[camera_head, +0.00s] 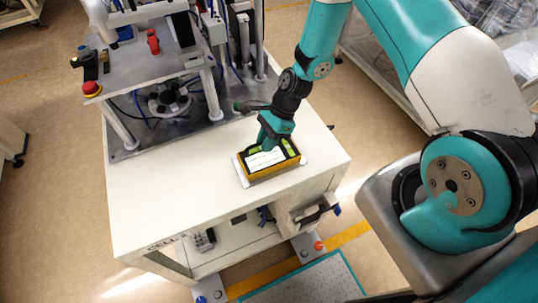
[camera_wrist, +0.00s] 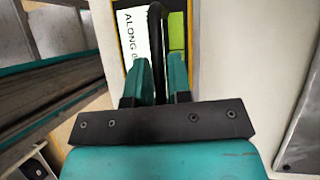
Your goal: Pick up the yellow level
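The yellow level (camera_head: 268,162) is a box with yellow sides, a dark top, a white label and green patches. It lies on a thin white plate (camera_head: 305,159) near the front right of the white table. My gripper (camera_head: 273,137) points down at the level's top. In the wrist view the level's white label (camera_wrist: 135,38) and a yellow edge show, with a black handle bar (camera_wrist: 157,30) standing in front. The two teal fingers of my gripper (camera_wrist: 159,78) stand close on either side of this bar and appear to press on it. The fingertips' contact is partly hidden.
The white table (camera_head: 150,200) has free room left of the level. Behind stands a metal machine frame (camera_head: 150,60) with posts, cables and a red button (camera_head: 92,88). A grey-black rail or frame (camera_wrist: 45,95) shows at the left of the wrist view.

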